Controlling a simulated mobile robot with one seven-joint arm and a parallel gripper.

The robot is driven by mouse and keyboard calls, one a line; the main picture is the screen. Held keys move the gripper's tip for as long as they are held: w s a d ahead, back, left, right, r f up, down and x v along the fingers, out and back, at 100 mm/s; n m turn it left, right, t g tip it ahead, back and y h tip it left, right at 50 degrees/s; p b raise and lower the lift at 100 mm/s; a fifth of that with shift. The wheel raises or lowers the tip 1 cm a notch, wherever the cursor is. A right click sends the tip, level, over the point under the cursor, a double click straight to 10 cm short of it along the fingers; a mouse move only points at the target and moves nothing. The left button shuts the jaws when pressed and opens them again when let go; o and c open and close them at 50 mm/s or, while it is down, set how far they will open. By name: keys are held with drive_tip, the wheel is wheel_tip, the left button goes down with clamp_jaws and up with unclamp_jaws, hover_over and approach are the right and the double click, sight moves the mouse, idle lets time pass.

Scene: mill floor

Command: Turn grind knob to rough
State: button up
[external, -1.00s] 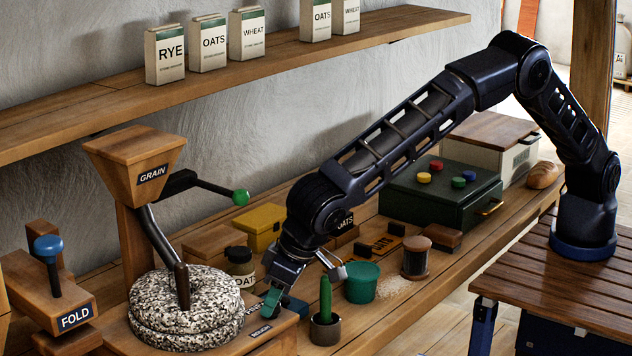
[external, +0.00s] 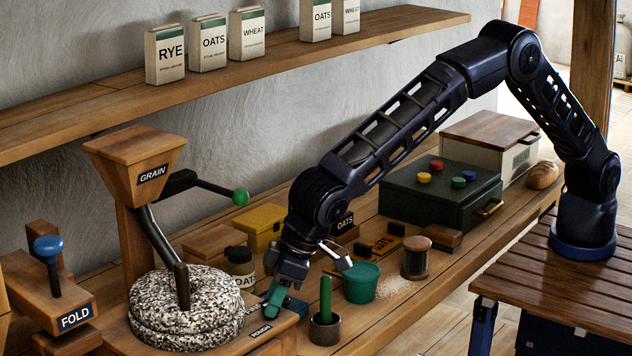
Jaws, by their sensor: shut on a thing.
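The grind knob (external: 272,299) shows as a teal piece on the right end of the mill's wooden base, beside the round speckled millstones (external: 187,312). A ROUGH label (external: 261,331) is on the front of the base, and another label (external: 253,310), partly covered, sits just behind it. My gripper (external: 281,292) points down over the knob and is shut on it. The gripper hides part of the knob, so its exact pointing direction is hard to tell. The wooden GRAIN hopper (external: 135,163) stands above the stones.
A green pestle (external: 326,297) in a dark cup and a green bowl (external: 362,285) stand close to the right of my gripper. An OATS jar (external: 240,268) is behind it. The crank's green handle (external: 240,197) sticks out at upper left. A shelf (external: 250,75) runs above.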

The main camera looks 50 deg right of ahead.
drive_tip(key=o, duration=1)
drive_tip(key=shift+c, duration=0.2)
drive_tip(key=shift+r, duration=0.1)
drive_tip(key=v, duration=1)
drive_tip(key=shift+s+r, duration=0.2)
drive_tip(key=shift+r, duration=0.05)
